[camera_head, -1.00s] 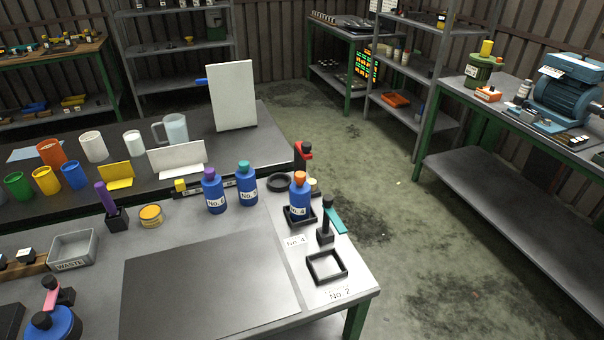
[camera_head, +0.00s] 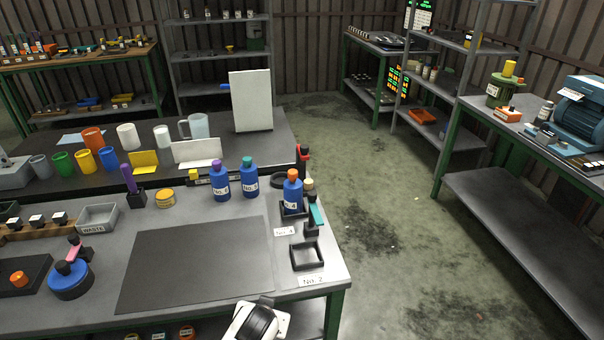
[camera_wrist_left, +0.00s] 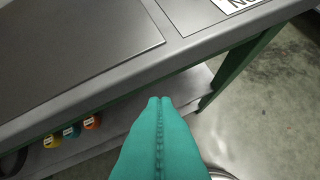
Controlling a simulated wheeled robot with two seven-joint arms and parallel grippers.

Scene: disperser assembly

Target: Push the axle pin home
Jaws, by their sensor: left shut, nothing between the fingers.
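My left gripper (camera_wrist_left: 160,102) shows in the left wrist view as two teal fingers pressed together, with nothing between them. Its tips are seen against the bench's front edge and the lower shelf. I cannot make out an axle pin in either view. In the head view, a black upright piece with a teal strip (camera_head: 315,211) stands near the bench's right edge, behind a black square frame (camera_head: 306,256). My right gripper is not in view.
Blue bottles (camera_head: 220,182) stand along the back of the bench; one with an orange cap (camera_head: 292,192) sits in a black holder. A grey waste bin (camera_head: 97,219) is at the left. The dark mat (camera_head: 195,265) is clear. Open floor (camera_head: 400,250) lies right of the bench.

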